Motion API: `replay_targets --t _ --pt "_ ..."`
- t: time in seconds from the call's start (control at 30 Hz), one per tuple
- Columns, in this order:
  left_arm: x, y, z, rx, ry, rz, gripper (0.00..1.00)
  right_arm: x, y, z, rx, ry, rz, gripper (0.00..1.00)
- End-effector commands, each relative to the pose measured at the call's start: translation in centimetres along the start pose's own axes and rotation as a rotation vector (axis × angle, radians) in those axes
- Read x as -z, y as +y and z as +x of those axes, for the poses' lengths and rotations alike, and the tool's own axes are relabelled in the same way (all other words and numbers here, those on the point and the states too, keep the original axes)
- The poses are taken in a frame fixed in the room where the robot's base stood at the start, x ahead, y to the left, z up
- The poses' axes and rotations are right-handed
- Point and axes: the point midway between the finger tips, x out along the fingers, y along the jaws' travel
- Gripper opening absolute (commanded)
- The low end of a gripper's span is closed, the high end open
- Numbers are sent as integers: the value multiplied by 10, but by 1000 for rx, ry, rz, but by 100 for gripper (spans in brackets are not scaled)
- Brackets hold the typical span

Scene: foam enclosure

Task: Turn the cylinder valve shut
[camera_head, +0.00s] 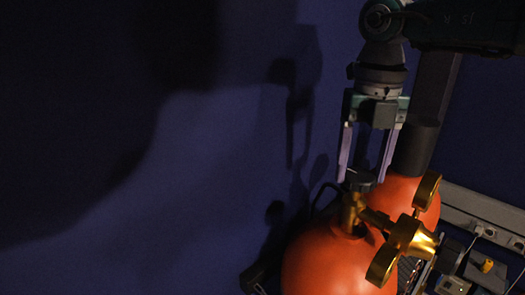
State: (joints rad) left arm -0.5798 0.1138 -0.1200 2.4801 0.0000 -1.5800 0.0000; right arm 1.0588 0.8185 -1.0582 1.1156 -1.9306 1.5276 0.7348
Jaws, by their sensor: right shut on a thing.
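An orange-red gas cylinder (332,267) stands upright at the bottom centre, with a brass valve (352,212) on its top. A dark round handwheel (360,181) sits on top of the valve. A brass regulator with gauges (406,237) sticks out from the valve to the right. My right gripper (362,178) comes down from above, its two pale fingers on either side of the handwheel and shut on it. The angle of the handwheel cannot be read. My left gripper is not in view.
A second orange-red cylinder (402,196) stands behind to the right, close to my right fingers. A pale rail with sockets (480,215) and small devices with cables (484,266) are at the lower right. A dark blue wall (210,150) fills the left, with shadows on it.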

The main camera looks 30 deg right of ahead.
Motion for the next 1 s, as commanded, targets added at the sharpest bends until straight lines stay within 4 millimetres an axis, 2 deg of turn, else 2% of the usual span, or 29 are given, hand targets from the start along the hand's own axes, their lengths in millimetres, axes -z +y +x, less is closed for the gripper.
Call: replay_targets --t 0.03,0.27,0.5,0.63,0.77,1.0 --pt "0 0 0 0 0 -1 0 0 0 -1 -1 1 2 70" --pt "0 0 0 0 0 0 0 0 0 0 -1 0 1 96" --pt "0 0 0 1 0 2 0 0 0 0 0 0 0 97" --pt "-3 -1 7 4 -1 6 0 -1 1 -6 -2 -3 -1 97" --pt "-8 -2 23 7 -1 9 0 -2 1 -25 -5 -8 -1 97" --pt "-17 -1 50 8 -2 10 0 -1 1 -74 -5 -6 0 97"
